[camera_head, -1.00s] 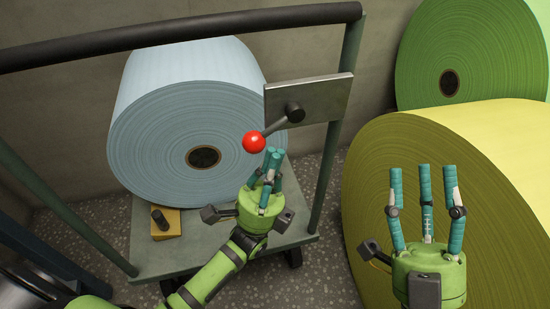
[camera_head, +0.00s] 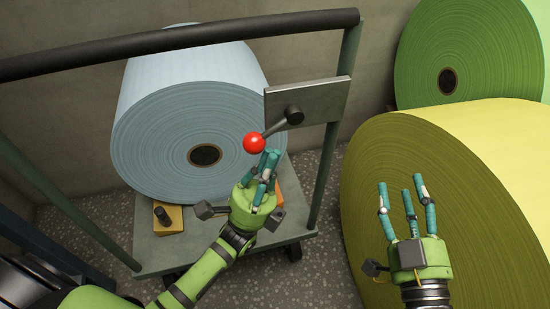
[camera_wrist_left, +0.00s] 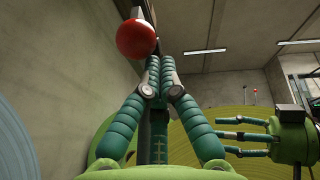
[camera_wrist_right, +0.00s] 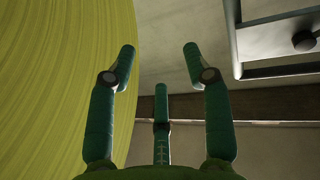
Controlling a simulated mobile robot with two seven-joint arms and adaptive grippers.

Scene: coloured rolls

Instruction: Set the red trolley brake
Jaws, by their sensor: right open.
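The brake lever is a dark arm with a red ball knob (camera_head: 254,143), pivoted on a grey plate (camera_head: 325,101) on the trolley's frame. It slants down to the left. My left gripper (camera_head: 268,158) is just below and right of the knob, fingers together and empty. In the left wrist view the knob (camera_wrist_left: 136,38) is just beyond the fingertips; whether they touch it is unclear. My right gripper (camera_head: 402,184) is open and empty in front of the yellow roll. In the right wrist view its fingers (camera_wrist_right: 160,70) are spread.
The trolley's deck (camera_head: 150,255) carries a pale blue roll (camera_head: 165,135) and a yellow wedge (camera_head: 174,222). A dark push bar (camera_head: 180,40) crosses above. A big yellow roll (camera_head: 480,200) and a green roll (camera_head: 470,50) stand on the right.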

